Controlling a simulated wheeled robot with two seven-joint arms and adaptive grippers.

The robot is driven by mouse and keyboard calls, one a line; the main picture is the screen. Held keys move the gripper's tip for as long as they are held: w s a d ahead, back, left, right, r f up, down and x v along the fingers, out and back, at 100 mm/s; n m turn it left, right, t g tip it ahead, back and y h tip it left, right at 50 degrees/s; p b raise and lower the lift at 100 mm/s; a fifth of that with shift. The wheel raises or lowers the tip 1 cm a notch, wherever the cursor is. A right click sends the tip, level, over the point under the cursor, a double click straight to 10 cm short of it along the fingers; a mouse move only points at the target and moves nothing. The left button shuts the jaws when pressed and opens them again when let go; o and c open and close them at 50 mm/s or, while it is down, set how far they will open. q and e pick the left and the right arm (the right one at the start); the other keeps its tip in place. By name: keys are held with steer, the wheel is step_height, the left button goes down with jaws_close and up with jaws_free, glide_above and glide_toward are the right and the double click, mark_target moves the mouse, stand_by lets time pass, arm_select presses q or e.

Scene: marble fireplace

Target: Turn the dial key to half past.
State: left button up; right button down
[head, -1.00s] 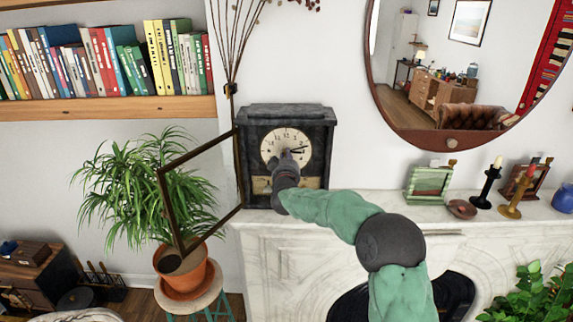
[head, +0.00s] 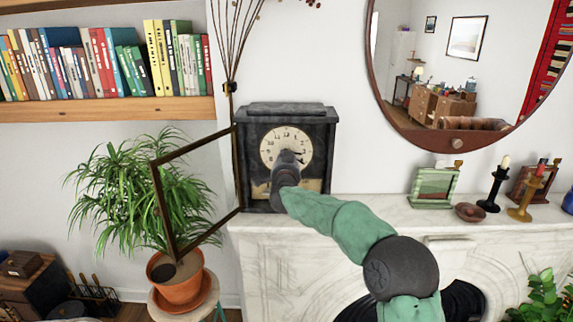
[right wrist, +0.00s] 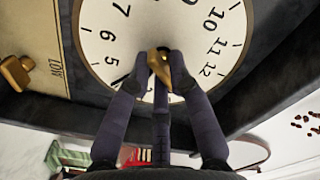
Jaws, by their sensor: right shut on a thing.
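The dark clock (head: 256,135) stands on the left end of the mantel, its framed glass door (head: 158,195) swung open to the left. Its cream dial (head: 270,143) shows numerals, and a dark hand (head: 300,155) points right and slightly down. My right gripper (right wrist: 161,65) is at the dial's middle, shut on the brass dial key (right wrist: 162,72), with one finger on each side. In the head view my right wrist hides the dial's lower middle and the key. My left gripper is out of view.
A brass knob (right wrist: 15,72) sits on the plate below the dial. A potted plant (head: 178,279) stands left of the mantel, behind the open door. A green frame (head: 433,187), a small bowl (head: 469,212) and candlesticks (head: 491,188) stand farther right. The mantel between is clear.

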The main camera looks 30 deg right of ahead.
steer(key=m+b, duration=0.2)
steer(key=m, duration=0.1)
steer(key=m+b, duration=0.2)
steer(key=m, duration=0.2)
steer(key=m+b, duration=0.2)
steer(key=m, duration=0.1)
steer(key=shift+w+a+f, duration=0.1)
steer(key=shift+a+f, duration=0.05)
steer(key=shift+f, duration=0.15)
steer(key=shift+m, duration=0.3)
steer(key=c, duration=1.2)
jaws_free()
steer(key=shift+r, duration=0.15)
steer(key=v, duration=1.2)
